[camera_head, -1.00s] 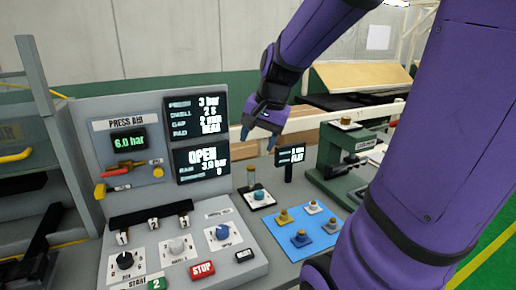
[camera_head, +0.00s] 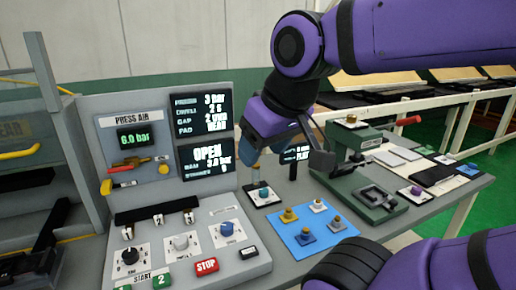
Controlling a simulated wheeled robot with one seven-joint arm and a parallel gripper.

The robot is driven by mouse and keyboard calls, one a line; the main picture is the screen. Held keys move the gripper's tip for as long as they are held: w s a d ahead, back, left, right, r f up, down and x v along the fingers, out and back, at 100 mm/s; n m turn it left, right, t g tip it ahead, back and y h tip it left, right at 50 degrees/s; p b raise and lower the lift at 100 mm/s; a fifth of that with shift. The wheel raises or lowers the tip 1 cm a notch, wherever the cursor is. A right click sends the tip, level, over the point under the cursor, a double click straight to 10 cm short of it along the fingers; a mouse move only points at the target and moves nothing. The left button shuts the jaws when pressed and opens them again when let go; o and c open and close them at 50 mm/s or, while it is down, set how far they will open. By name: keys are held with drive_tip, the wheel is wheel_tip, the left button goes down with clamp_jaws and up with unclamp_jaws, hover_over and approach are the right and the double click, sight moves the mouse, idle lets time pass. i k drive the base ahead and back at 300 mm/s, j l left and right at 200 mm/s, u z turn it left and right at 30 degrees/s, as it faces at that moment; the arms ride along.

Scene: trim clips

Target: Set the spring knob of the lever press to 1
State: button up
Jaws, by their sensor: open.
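The green lever press (camera_head: 350,155) stands on the bench right of centre, with a red-ended lever (camera_head: 405,121) pointing right. A small brass-coloured knob (camera_head: 351,119) sits on a pale plate on top of the press. I cannot read any marks around it, nor tell for sure that it is the spring knob. My gripper (camera_head: 285,152) is open and empty. It hangs to the left of the press, with one finger close in front of the press body in the picture. Whether they touch cannot be told.
A control panel (camera_head: 112,212) with knobs and screens stands at left. A blue mat (camera_head: 318,238) with several small knobs lies in front of the press. Cards and a purple knob (camera_head: 416,190) lie to the right.

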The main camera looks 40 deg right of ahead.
sight(416, 191)
drive_tip(key=k+j+u, duration=0.4)
drive_tip(key=k+j, duration=0.5)
drive_tip(key=k+z, duration=0.1)
drive_tip(key=z, duration=2)
drive_tip(key=i+z, duration=0.2)
drive_tip(key=i+l, duration=0.15)
drive_tip(key=i, duration=0.35)
drive_tip(key=i+l+u, duration=0.1)
drive_tip(key=i, duration=0.4)
